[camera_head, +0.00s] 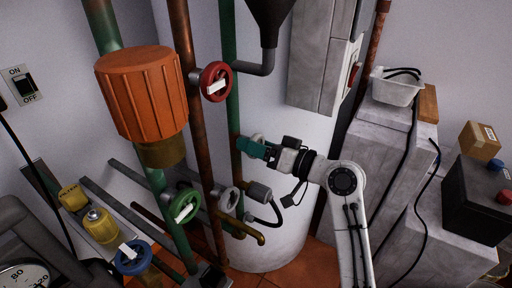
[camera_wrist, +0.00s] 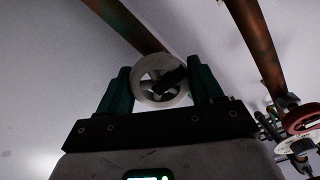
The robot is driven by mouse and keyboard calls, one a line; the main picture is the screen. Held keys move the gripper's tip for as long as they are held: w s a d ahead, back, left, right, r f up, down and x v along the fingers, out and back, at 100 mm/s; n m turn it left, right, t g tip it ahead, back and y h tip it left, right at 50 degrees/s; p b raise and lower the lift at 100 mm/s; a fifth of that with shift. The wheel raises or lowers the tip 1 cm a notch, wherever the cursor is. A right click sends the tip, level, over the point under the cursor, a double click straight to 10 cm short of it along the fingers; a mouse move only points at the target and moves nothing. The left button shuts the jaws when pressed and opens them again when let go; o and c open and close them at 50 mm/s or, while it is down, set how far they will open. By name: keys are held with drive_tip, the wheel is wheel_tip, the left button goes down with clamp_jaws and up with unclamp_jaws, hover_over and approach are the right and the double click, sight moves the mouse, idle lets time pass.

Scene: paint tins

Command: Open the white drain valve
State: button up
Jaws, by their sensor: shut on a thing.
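A white handwheel (camera_head: 258,138) sits on the pipework in front of the white tank, partly hidden behind my gripper (camera_head: 245,145). In the wrist view the pale round wheel (camera_wrist: 143,92) with dark spokes stands between my two green fingers (camera_wrist: 160,76), which are shut on its rim from both sides. Another pale grey wheel (camera_head: 228,198) is lower down, near a brass outlet pipe (camera_head: 247,232). No label shows which pale wheel is the drain valve.
A red wheel (camera_head: 215,82), a green wheel (camera_head: 184,206) and a blue wheel (camera_head: 132,257) are on neighbouring pipes. A large orange ribbed cap (camera_head: 142,95) stands at upper left. A black funnel (camera_head: 269,20) is above. Grey blocks (camera_head: 392,150) stand at the right.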

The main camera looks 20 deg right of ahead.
drive_tip(key=shift+f, duration=0.15)
drive_tip(key=o, duration=1)
drive_tip(key=shift+o, duration=0.2)
drive_tip(key=v, duration=1)
drive_tip(key=shift+s+d, duration=0.2)
drive_tip(key=shift+s, duration=0.15)
